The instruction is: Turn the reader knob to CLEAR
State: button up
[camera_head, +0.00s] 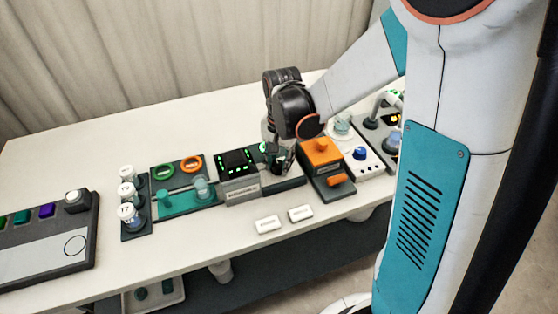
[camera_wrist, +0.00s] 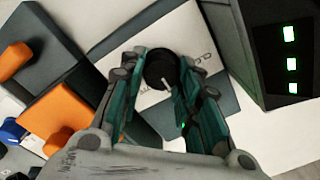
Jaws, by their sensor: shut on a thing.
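The reader knob (camera_wrist: 158,66) is black and round with a pale pointer line, seen in the wrist view on a light panel. The line slants toward the lower right of that picture. In the head view my gripper (camera_head: 279,160) is down at the panel right of the reader box (camera_head: 238,165) with green lights, and the knob is mostly hidden there.
An orange-topped block (camera_head: 320,152) stands close to the right of my gripper. A white unit with a blue knob (camera_head: 360,153) is beyond it. Two white labelled blocks (camera_head: 268,224) lie in front. Left are a teal tray (camera_head: 185,203) and white-capped bottles (camera_head: 127,190).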

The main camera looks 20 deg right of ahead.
aim_at(279, 162)
jog(key=shift+n, duration=0.4)
jog(key=n, duration=0.4)
jog(key=shift+w+a+n, duration=0.1)
jog(key=shift+n, duration=0.3)
jog(key=n, duration=0.6)
jog(key=shift+a+p, duration=0.1)
jog(key=shift+p, duration=0.2)
jog(key=shift+n, duration=0.3)
jog(key=o, duration=1.1)
jog(key=shift+c, duration=0.2)
notch_tip(279, 162, up, 12)
jog(key=shift+d, duration=0.2)
